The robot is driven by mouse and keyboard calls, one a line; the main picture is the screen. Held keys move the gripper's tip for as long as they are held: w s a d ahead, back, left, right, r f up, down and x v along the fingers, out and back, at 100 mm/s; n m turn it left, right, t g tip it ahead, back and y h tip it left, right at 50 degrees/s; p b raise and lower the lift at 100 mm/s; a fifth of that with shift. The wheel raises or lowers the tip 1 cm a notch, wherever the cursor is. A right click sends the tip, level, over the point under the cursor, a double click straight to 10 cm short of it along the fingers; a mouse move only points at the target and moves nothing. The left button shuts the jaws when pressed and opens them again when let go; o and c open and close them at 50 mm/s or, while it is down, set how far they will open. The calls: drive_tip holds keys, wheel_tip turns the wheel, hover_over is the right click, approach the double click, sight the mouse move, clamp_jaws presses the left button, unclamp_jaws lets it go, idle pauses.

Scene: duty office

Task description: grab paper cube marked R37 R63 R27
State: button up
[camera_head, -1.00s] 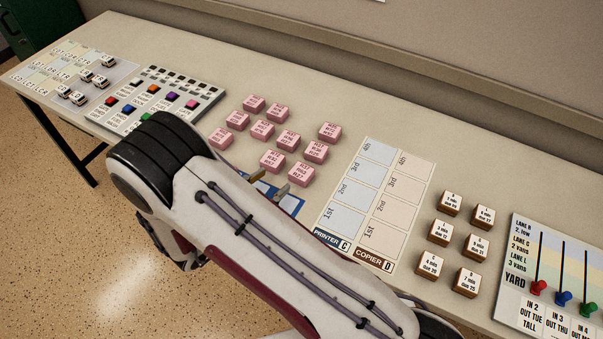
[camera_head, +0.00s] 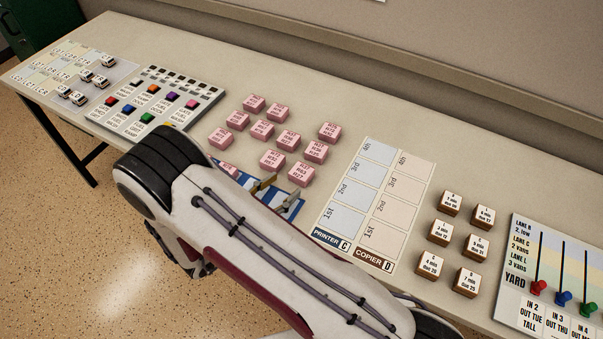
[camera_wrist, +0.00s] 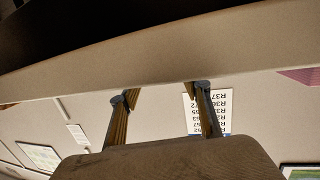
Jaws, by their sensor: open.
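Several pink paper cubes with printed codes stand in loose rows on the table, in the middle of the head view. The front right pink cube (camera_head: 301,175) has small print that seems to end in R63 and R27, so it looks like the one marked R37 R63 R27; I cannot read it surely. My gripper (camera_head: 273,189) is open and empty, just left of and in front of that cube, above a blue and white card (camera_head: 292,206). In the wrist view my two fingers (camera_wrist: 160,95) stand apart with nothing between them.
Another pink cube (camera_head: 229,169) sits at the card's left end, partly hidden by my arm. Printer and copier charts (camera_head: 372,205) lie to the right, with several brown-sided cubes (camera_head: 440,231) beyond. A button board (camera_head: 150,100) lies left. The table behind the cubes is clear.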

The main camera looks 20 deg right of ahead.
sight(296, 179)
drive_tip(key=shift+w+d, duration=0.2)
drive_tip(key=shift+d, duration=0.1)
drive_tip(key=shift+x, duration=2.55)
drive_tip(key=shift+s+d, duration=0.1)
drive_tip(key=shift+s, duration=0.05)
drive_tip(key=c, duration=1)
